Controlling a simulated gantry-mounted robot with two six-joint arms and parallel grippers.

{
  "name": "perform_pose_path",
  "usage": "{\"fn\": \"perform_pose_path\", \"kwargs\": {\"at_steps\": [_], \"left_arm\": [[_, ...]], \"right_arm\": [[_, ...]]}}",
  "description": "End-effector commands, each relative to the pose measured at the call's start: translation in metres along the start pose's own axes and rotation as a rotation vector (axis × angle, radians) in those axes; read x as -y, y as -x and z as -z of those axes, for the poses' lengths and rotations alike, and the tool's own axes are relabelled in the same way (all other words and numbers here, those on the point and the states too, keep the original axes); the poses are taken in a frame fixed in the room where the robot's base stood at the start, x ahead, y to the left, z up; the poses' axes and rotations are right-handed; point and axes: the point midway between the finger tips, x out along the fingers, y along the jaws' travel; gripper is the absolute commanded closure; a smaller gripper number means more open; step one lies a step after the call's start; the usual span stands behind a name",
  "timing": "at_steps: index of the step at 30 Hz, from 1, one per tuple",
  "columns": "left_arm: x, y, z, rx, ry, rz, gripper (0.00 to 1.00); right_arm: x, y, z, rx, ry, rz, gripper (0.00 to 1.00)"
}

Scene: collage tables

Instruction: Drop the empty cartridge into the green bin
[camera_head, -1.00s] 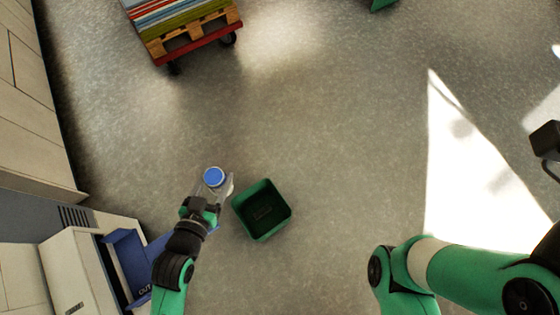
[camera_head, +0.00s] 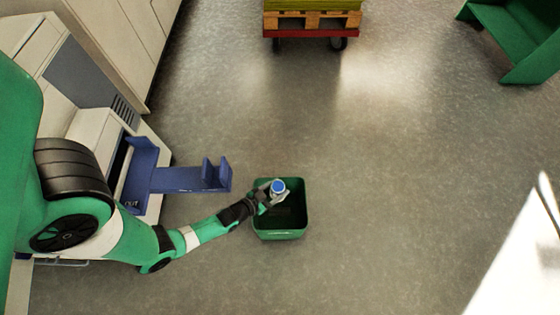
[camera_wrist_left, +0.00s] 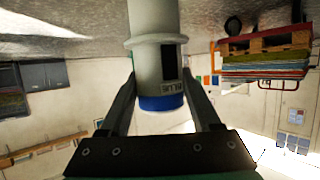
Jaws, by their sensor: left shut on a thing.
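The cartridge is a pale cylinder with a blue cap (camera_head: 278,186). In the left wrist view the cartridge (camera_wrist_left: 156,55) stands between the two fingers, with a dark label strip on its side. My left gripper (camera_head: 268,194) is shut on it and holds it over the left part of the green bin (camera_head: 281,234); it also shows in the left wrist view (camera_wrist_left: 160,105). The bin is open-topped and stands on the floor. The part of its inside that shows looks dark and empty; the arm and cartridge hide some of it. My right gripper is not in view.
A blue bracket (camera_head: 185,180) juts from the white machine (camera_head: 95,128) at the left, near my arm. A pallet cart (camera_head: 312,32) stands at the back. A green object (camera_head: 515,40) is at the top right. The floor right of the bin is clear.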

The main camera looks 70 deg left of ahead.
Motion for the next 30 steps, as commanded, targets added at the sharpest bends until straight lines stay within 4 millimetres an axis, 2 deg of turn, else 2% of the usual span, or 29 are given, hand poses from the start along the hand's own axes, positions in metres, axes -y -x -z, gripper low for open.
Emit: {"fn": "perform_pose_path", "kwargs": {"at_steps": [1, 3, 11, 24, 30], "left_arm": [[0.004, -0.001, -0.011, 0.000, 0.004, 0.011, 1.00], [0.006, 0.001, -0.016, -0.001, 0.006, 0.018, 1.00], [0.006, 0.000, -0.022, -0.003, 0.006, 0.020, 1.00], [0.006, -0.021, -0.071, -0.002, 0.006, 0.019, 1.00], [0.006, -0.021, -0.072, -0.003, 0.006, 0.019, 1.00]], "right_arm": [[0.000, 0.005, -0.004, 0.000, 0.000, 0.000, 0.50], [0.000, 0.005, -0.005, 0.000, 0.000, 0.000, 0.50], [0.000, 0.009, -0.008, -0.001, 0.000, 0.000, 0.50], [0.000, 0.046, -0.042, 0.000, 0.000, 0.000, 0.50], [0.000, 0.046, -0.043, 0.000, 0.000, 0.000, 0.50]]}}
